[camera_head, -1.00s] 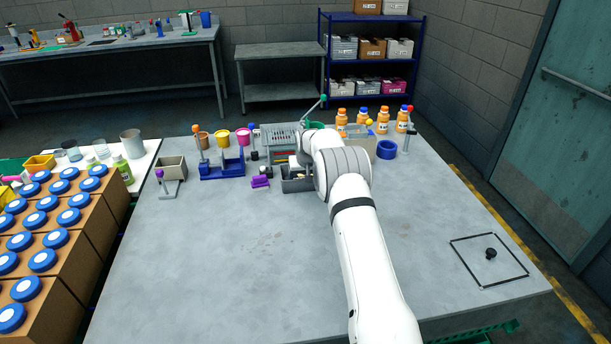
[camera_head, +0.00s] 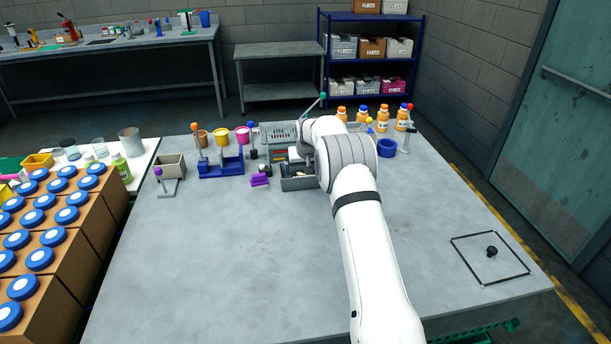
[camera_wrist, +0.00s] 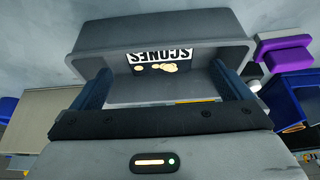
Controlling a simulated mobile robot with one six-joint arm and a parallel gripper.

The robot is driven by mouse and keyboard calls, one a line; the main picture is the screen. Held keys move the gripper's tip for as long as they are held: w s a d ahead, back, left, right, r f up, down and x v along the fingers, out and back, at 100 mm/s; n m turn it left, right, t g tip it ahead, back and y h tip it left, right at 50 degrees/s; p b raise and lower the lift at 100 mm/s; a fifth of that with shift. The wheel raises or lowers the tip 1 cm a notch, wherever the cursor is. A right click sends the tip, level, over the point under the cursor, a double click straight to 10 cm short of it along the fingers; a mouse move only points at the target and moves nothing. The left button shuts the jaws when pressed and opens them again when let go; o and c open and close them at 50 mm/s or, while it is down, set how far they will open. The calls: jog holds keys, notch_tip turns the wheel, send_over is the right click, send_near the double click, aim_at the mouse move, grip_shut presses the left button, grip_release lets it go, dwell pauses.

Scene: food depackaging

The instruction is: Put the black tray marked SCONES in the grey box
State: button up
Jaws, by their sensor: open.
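The grey box (camera_head: 298,184) stands on the table beside my arm, and tan pieces show inside it. In the wrist view, the grey box (camera_wrist: 165,33) fills the upper middle. Inside it shows the black tray (camera_wrist: 140,69), with SCONES upside down in the picture and a few pale pieces beside the lettering. My gripper (camera_wrist: 162,85) is open, one dark finger on each side of the tray, at the box's opening. Nothing shows clamped between the fingers. Whether the tray lies flat on the box's floor is hidden.
A purple block (camera_head: 260,180) and a blue holder (camera_head: 221,168) stand left of the box.

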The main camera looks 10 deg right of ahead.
jog(key=s+f+b+v, duration=0.1)
jog(key=s+v, duration=0.1)
jog(key=v, duration=0.7)
jog(key=s+f+b+v, duration=0.1)
jog(key=s+v, duration=0.1)
jog(key=v, duration=0.7)
jog(key=s+r, duration=0.3)
jog(key=s, duration=0.5)
jog(key=s+r, duration=0.4)
jog(key=s, duration=0.4)
jog(key=s+f, duration=0.2)
jog(key=s, duration=1.2)
jog(key=s+f+g, duration=0.1)
jog(key=s+f, duration=0.1)
jog(key=s, duration=1.1)
jog(key=shift+s+d, duration=0.3)
jog(key=shift+s, duration=0.1)
jog(key=shift+f, duration=0.15)
